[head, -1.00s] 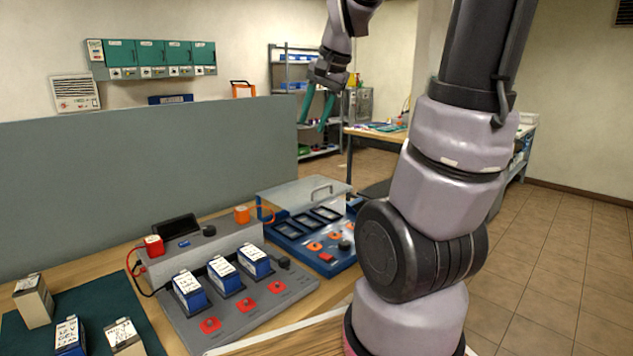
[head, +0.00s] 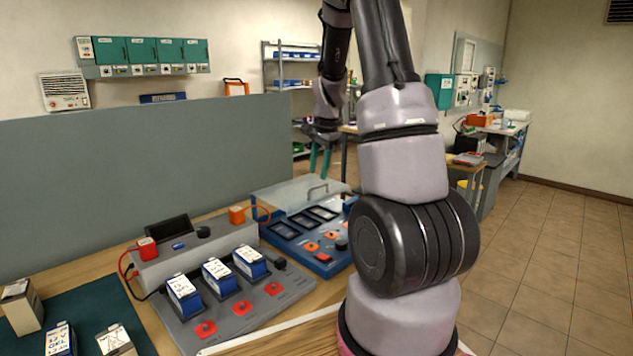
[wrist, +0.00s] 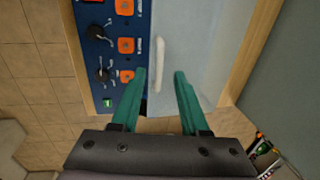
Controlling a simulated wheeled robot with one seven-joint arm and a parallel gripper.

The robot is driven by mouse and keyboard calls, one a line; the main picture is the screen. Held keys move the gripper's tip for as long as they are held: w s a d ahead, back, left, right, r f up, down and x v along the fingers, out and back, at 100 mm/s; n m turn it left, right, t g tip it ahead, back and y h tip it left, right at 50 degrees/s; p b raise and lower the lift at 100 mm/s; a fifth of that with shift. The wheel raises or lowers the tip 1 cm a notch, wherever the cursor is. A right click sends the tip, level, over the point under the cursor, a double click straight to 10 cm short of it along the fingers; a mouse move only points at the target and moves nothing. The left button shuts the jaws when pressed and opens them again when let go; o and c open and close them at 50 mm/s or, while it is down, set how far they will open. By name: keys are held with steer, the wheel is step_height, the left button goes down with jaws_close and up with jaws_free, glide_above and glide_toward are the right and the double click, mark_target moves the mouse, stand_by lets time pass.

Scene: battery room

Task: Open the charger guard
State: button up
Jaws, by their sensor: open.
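The charger guard (head: 288,194) is a clear, pale panel with a handle, over the rear of the blue charger (head: 318,262). It looks lowered. Its handle (head: 318,189) stands at the right part of the guard in the head view. In the wrist view the pale guard (wrist: 200,50) fills the upper middle, and its light handle (wrist: 158,62) runs lengthwise along its left edge. My gripper (wrist: 160,78) is open, with green fingers on either side of the handle's near end in the picture. In the head view the green fingers (head: 320,160) are above and behind the handle. Contact cannot be told.
A grey charger (head: 230,300) with several blue batteries stands left of the blue one. A grey partition (head: 120,180) runs behind the bench. More batteries sit on a green mat (head: 90,310) at the lower left. Open floor lies to the right.

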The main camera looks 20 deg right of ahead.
mark_target(316, 187)
steer(key=shift+w+a+f, duration=0.1)
steer(key=shift+w+f, duration=0.15)
steer(key=shift+f, duration=0.9)
steer(key=shift+w+a+f, duration=0.1)
steer(key=shift+w+f, duration=0.1)
steer(key=shift+f, duration=0.9)
steer(key=shift+c, duration=0.3)
jaws_close()
